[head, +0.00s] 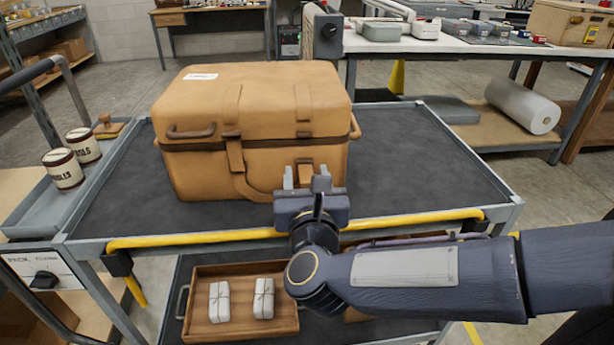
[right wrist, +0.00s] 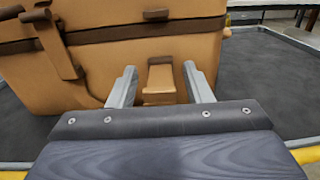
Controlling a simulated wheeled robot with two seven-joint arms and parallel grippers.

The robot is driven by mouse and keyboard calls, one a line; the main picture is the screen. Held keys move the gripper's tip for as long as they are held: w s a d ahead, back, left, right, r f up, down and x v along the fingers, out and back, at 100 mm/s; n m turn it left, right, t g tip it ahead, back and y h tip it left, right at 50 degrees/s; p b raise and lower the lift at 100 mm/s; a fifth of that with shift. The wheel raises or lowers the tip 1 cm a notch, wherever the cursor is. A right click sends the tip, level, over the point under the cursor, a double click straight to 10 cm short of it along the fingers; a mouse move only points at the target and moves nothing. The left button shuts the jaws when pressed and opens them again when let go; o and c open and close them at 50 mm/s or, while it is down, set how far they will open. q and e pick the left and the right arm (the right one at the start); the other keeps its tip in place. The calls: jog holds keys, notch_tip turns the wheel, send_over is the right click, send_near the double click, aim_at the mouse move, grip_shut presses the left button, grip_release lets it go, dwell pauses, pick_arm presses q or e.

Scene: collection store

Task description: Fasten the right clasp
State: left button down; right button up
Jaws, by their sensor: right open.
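A tan case (head: 200,175) with a dark band along its seam stands closed on the cart. Its right clasp (right wrist: 160,82) is a tan tab low on the front, below the band. A small brown fitting (right wrist: 157,14) sits above it at the band, with a gap between them. My right gripper (head: 305,178) is open in front of the case. In the right wrist view its fingers stand either side of the clasp, apart from it as far as I can tell. The gripper partly hides the clasp in the head view. My left gripper is out of view.
A left strap (head: 235,155) crosses the case's seam. The cart top (head: 420,160) is clear around the case, with a yellow rail (head: 190,238) along its front. A wooden tray (head: 200,275) with two white bundles lies on the shelf below. Two tins (head: 63,170) stand at the left.

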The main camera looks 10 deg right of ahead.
jog(key=shift+w, duration=0.1)
grip_shut()
jog(key=shift+r+p, duration=0.25)
jog(key=shift+p, duration=0.2)
jog(key=g+p, duration=0.2)
jog(key=p, duration=0.2)
jog(key=r+g+p, duration=0.1)
jog(key=g+p, duration=0.1)
jog(key=p, duration=0.2)
jog(key=w+r+g+p, duration=0.1)
jog(key=g+p, duration=0.1)
jog(key=p, duration=0.3)
jog(key=shift+r, duration=0.1)
jog(key=shift+w+g+p, duration=0.1)
jog(key=shift+g+p, duration=0.5)
jog(key=shift+p, duration=0.1)
jog(key=shift+f, duration=0.2)
